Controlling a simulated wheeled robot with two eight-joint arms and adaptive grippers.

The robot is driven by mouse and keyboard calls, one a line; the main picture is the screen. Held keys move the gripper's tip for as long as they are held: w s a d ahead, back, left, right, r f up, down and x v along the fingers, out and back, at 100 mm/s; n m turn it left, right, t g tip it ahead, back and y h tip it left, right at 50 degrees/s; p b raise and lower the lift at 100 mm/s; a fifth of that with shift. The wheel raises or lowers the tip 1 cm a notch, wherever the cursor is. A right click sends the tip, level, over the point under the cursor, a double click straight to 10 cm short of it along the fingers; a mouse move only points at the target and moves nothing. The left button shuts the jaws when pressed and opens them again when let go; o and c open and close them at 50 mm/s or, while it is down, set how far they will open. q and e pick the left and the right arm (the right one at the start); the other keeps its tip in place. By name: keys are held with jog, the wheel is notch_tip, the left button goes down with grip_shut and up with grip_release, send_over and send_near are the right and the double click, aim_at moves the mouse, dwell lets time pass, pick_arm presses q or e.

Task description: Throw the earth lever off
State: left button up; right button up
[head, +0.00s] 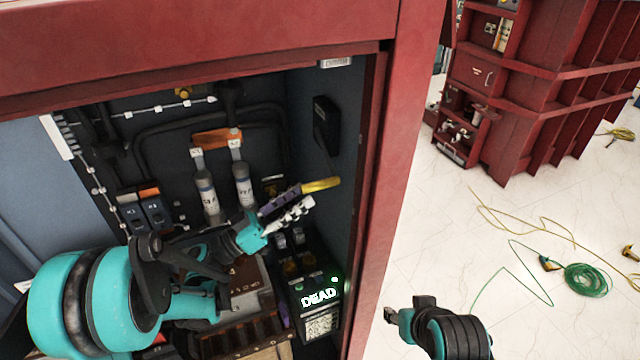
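A yellow lever handle (321,185) points right inside the open cabinet, near its right wall. A purple piece lies at the handle's left end. My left gripper (295,210) is at that left end, with a pale jointed finger just below the purple piece. I cannot tell whether it touches or grips the lever. The lever's mount is hidden behind the gripper. My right gripper (408,308) is low in the view, outside the cabinet, and holds nothing that I can see. Its finger opening is unclear.
A box with a lit "DEAD" display (319,298) stands below the lever. Two grey cylinders (207,195) joined by an orange bar (217,138) stand behind my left arm. The red cabinet frame (398,180) separates my arms. A green cable coil (586,280) lies on the floor.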

aim_at(320, 181)
pick_arm(q)
jog(key=x, duration=0.6)
jog(key=shift+d+b, duration=0.1)
jog(key=shift+b, duration=0.2)
grip_shut()
